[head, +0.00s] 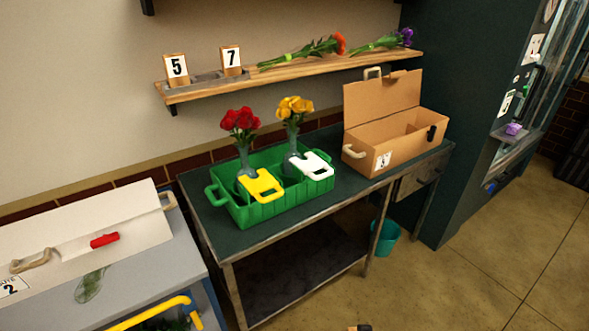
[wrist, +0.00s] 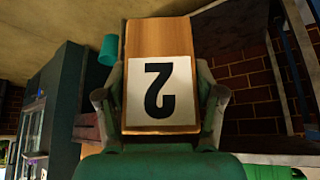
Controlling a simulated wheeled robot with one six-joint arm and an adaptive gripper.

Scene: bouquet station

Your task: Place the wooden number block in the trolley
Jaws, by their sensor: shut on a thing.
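In the wrist view my gripper (wrist: 160,97) is shut on a wooden number block (wrist: 160,42). Its white face shows a black 2, upside down in this view. One finger is at each side of the block. In the head view, a small wood-coloured and dark piece shows at the bottom edge; I cannot tell if it is the held block. A yellow rail (head: 150,314) at the lower left, with greenery below it, may belong to the trolley, which is mostly cut off.
The table (head: 330,206) holds a green crate (head: 262,211) with two vases and an open cardboard box (head: 395,147). A teal bin (head: 386,238) stands on the floor.

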